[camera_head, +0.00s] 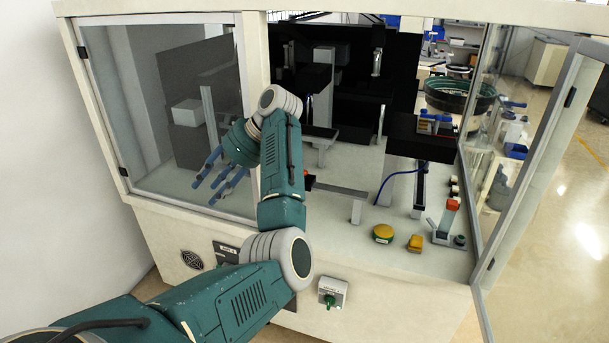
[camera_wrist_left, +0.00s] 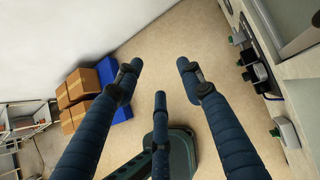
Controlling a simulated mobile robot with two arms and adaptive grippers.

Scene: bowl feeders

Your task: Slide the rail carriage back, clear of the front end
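My left gripper (camera_head: 213,190) hangs in front of the machine's left glass panel, outside the cabinet. In the left wrist view its three blue fingers (camera_wrist_left: 160,76) are spread and empty, pointing down at the floor. Inside the open bay, a narrow dark rail (camera_head: 419,187) runs front to back on the right of the deck. A black block (camera_head: 421,140) stands at its back end; I cannot tell which part is the carriage. A light grey rail (camera_head: 341,189) on a post lies left of it, with a small red part at its left end, partly behind my arm. My right gripper is not in view.
An open glass door (camera_head: 530,150) bounds the right side.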

